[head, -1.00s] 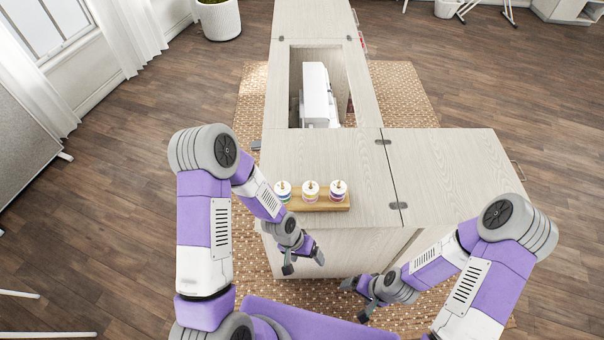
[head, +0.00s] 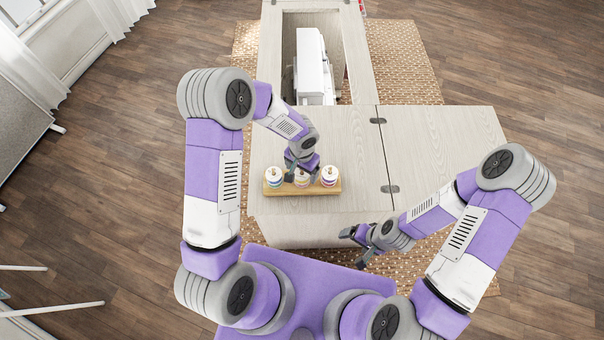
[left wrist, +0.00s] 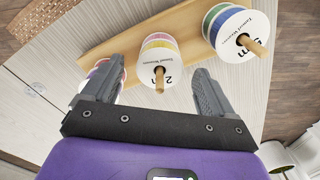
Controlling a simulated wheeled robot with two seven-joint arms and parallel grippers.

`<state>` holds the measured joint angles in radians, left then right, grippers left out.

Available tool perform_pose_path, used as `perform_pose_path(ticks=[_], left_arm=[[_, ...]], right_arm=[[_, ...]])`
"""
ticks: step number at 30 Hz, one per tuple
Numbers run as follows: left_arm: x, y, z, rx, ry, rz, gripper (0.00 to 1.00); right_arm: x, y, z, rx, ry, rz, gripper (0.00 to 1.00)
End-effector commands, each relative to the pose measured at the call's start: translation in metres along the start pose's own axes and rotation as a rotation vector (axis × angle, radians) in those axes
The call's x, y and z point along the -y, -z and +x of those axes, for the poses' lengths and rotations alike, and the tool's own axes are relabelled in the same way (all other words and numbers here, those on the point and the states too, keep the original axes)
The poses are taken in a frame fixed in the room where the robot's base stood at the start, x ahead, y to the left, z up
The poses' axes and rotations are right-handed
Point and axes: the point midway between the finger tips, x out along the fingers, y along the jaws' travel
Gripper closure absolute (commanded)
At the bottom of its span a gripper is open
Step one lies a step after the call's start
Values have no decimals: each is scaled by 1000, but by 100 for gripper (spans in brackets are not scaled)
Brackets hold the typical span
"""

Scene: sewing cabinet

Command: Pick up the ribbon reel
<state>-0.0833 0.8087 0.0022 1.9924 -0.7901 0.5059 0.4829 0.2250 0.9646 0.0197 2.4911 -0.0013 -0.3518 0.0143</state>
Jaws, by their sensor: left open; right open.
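Three ribbon reels stand on pegs in a row on a wooden holder (head: 334,188) near the front edge of the cabinet top. They are the left reel (head: 274,173), the middle reel (head: 301,178) and the right reel (head: 329,175). My left gripper (head: 302,176) is open and points down at the middle reel. In the left wrist view the middle reel (left wrist: 159,60), with pink and yellow bands, shows ahead between the open fingers (left wrist: 160,85). A green and blue banded reel (left wrist: 232,32) is at right there; a pink one (left wrist: 104,75) is partly behind a finger. My right gripper (head: 357,246) is open and empty.
A white sewing machine (head: 312,65) sits in the cabinet's recess behind the holder. The cabinet top (head: 430,150) right of the holder is clear, apart from hinges. My right arm is in front of the cabinet's front edge.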

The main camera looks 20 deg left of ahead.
Motion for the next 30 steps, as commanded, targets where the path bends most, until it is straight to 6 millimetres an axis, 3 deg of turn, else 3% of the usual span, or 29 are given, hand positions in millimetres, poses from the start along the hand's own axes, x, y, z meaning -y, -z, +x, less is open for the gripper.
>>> perform_pose_path(ticks=[3,11,22,30], left_arm=[[0,0,11,0,0,1,14],[0,0,12,-1,-1,0,15],[0,0,12,-1,-1,0,72],[0,0,8,-2,-1,0,73]], right_arm=[[0,0,1,0,0,0,14],[0,0,1,-1,0,0,14],[0,0,1,-1,0,0,14],[0,0,1,-1,0,0,14]])
